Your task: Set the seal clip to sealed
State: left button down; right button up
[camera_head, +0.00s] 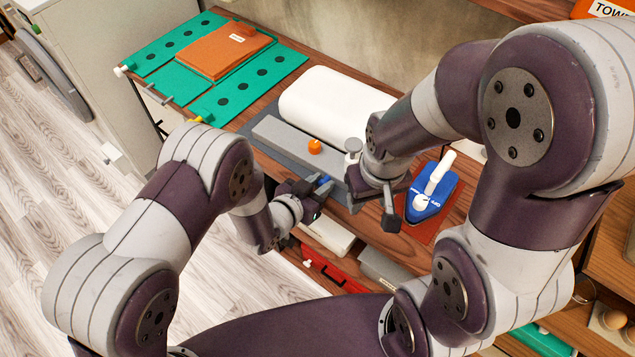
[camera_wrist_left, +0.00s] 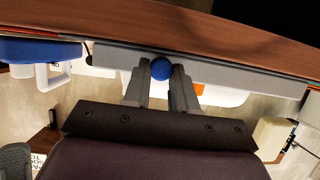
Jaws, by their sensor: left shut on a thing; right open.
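A long grey bar (camera_head: 285,140) lies on a dark mat on the wooden worktop, with an orange knob (camera_head: 315,147) on top. I take it for the seal clip, but no label on it is readable. My left gripper (camera_head: 313,190) is at the bar's front side, shut on a small blue knob (camera_head: 325,180). In the left wrist view the round blue knob (camera_wrist_left: 161,68) sits between both fingertips, against the grey bar (camera_wrist_left: 225,78). My right gripper (camera_head: 372,188) is open near the bar's right end, its fingers spread; that end is partly hidden by it.
A white rounded block (camera_head: 330,103) lies behind the bar. A blue device (camera_head: 432,196) with a white handle stands on a red-brown mat at right. A green mat (camera_head: 275,66) with a brown board (camera_head: 222,50) is at the back left. A shelf below holds a red case (camera_head: 333,271).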

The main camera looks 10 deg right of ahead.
pick_arm(q)
jog(key=c, duration=0.9)
grip_release()
jog(key=shift+w+a, duration=0.1)
jog(key=shift+w, duration=0.05)
jog(key=shift+c, duration=0.2)
jog(key=v, duration=1.2)
jog(key=shift+s+a, duration=0.2)
jog(key=shift+s, duration=0.1)
